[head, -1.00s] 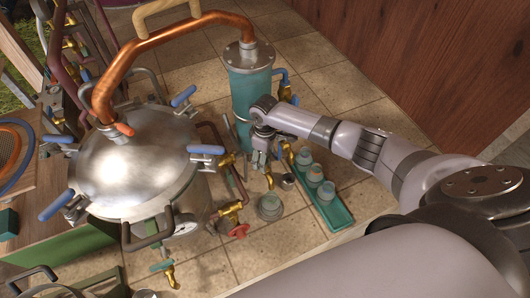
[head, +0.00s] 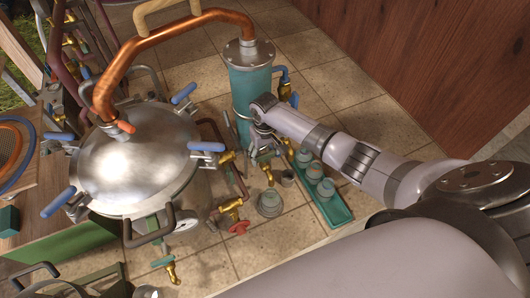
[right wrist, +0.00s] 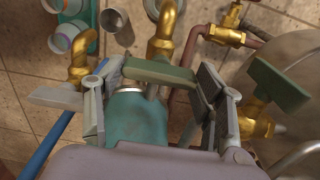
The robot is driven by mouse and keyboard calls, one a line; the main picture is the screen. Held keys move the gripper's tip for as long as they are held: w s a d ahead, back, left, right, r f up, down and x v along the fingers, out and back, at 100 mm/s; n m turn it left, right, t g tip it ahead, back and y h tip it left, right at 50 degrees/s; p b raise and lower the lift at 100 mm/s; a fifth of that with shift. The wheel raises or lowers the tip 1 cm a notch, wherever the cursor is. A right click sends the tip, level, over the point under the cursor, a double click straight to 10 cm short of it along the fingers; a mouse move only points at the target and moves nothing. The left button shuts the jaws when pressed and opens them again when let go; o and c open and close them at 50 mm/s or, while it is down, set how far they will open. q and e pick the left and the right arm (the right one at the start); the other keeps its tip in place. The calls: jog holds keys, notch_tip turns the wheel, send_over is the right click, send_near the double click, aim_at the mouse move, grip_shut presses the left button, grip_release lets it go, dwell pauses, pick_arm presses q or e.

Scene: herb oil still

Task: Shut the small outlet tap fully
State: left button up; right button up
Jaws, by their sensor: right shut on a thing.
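In the right wrist view, a small brass tap (right wrist: 166,34) with a flat green lever handle (right wrist: 160,72) is at the front of the teal condenser (right wrist: 138,118). The handle lies crosswise between the fingers of my right gripper (right wrist: 155,90), which is shut on it. In the head view, my right gripper (head: 265,152) is low beside the teal condenser (head: 250,84) and hides most of the tap. A brass spout (head: 268,174) shows below the fingers. My left gripper is not in view.
A teal tray (head: 338,214) with several small cups lies to the right. Another green-handled brass tap (right wrist: 280,85) is right of the fingers.

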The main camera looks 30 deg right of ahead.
aim_at(265, 154)
jog(key=shift+w+r, duration=0.1)
dwell(0.3)
jog(key=o, duration=1.2)
jog(key=shift+c, duration=0.2)
notch_tip(265, 154, up, 12)
